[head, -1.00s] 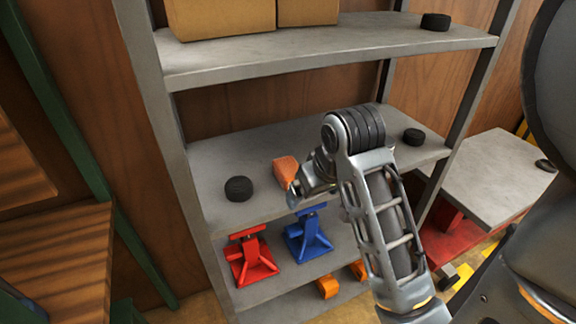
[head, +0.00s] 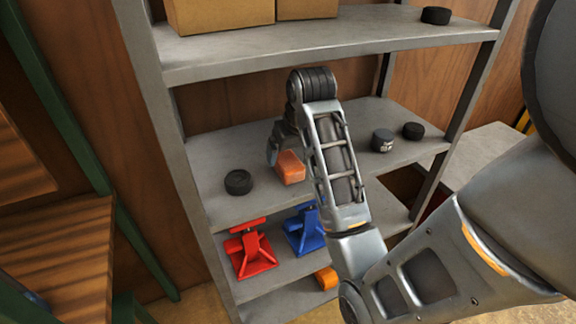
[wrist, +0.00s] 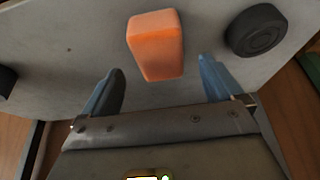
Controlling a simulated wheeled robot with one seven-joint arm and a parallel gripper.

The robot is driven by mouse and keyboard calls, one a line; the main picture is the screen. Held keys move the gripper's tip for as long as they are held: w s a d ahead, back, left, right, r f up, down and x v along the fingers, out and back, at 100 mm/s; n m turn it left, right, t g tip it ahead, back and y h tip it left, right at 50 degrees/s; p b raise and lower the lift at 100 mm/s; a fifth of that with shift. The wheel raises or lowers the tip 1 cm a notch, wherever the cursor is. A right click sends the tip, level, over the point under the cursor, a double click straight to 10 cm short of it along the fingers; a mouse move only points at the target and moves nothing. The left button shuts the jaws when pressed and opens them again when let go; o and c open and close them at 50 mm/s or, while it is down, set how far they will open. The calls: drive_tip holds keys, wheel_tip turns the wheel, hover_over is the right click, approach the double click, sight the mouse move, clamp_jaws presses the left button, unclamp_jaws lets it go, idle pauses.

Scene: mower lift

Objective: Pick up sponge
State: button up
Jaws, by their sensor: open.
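The sponge (head: 291,167) is an orange block on the middle shelf of the grey rack, partly hidden by my arm in the head view. In the wrist view the sponge (wrist: 155,45) lies ahead of my gripper (wrist: 159,80), roughly centred between the two fingers and just beyond their tips. The fingers are apart with nothing between them. In the head view my gripper (head: 274,152) is beside the sponge, mostly hidden behind my wrist.
A black round object (head: 238,182) lies left of the sponge. Two dark round objects (head: 382,140) (head: 413,131) lie to the right. The upper shelf (head: 330,50) is overhead. Red (head: 250,250) and blue (head: 305,232) jacks stand on the shelf below.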

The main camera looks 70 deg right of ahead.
sight(288, 160)
drive_tip(key=shift+x, duration=2.35)
drive_tip(key=shift+c, duration=0.2)
drive_tip(key=c, duration=1)
drive_tip(key=shift+r, duration=0.1)
